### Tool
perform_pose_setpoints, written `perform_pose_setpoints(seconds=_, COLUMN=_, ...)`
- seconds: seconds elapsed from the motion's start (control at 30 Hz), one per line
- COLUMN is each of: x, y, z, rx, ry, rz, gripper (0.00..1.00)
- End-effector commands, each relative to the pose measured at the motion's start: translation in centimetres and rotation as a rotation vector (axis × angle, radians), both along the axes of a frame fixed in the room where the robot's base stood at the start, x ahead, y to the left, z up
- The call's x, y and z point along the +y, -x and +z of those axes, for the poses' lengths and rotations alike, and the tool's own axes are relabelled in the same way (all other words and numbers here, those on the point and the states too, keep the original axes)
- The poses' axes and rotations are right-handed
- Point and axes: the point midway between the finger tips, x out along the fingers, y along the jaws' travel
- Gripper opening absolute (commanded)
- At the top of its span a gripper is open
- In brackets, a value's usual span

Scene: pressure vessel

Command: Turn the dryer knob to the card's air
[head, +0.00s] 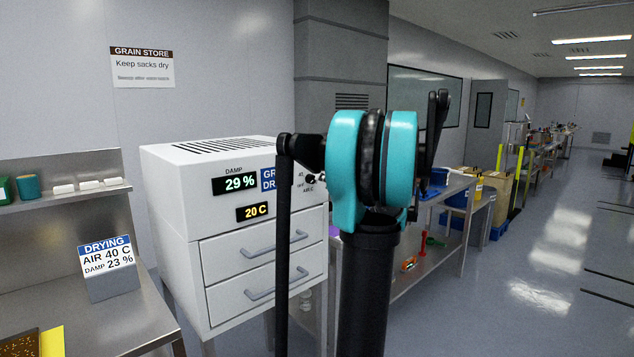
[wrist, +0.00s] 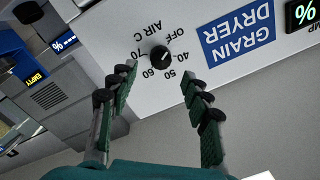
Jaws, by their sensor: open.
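The grain dryer (head: 175,210) is a white cabinet in the head view. Its displays read damp 29 % and 20 C. The small black dryer knob (wrist: 159,56) shows upside down in the wrist view, with a scale of OFF, 40, 50, 60, 70 and the words AIR C. Its pointer is too small to read surely. My gripper (wrist: 158,74) is open, its two green-padded fingers on either side below the knob in the picture, with nothing between them. The card (head: 109,257) reads DRYING, AIR 40 C, DAMP 23 %.
The dryer has two drawers with grey handles (head: 275,244) below the panel. A steel bench (head: 130,320) with a shelf stands at left. A longer bench (head: 385,268) with items stands at right. Open floor (head: 545,260) lies further right.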

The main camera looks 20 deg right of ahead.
Motion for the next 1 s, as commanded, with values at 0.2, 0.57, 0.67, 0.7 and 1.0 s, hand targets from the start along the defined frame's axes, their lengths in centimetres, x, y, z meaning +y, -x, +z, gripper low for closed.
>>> perform_pose_setpoints(seconds=0.2, x=1.4, y=-3.3, z=0.0, rx=0.000, ry=0.000, rz=0.001, gripper=0.49)
perform_pose_setpoints(seconds=0.57, x=2.1, y=-4.9, z=0.0, rx=0.000, ry=0.000, rz=0.000, gripper=0.49)
perform_pose_setpoints(seconds=0.67, x=2.1, y=-4.9, z=0.0, rx=0.000, ry=0.000, rz=0.000, gripper=0.49)
perform_pose_setpoints(seconds=0.7, x=2.1, y=-4.9, z=0.0, rx=0.000, ry=0.000, rz=0.000, gripper=0.49)
perform_pose_setpoints(seconds=1.0, x=2.1, y=-4.9, z=0.0, rx=0.000, ry=0.000, rz=0.000, gripper=0.14)
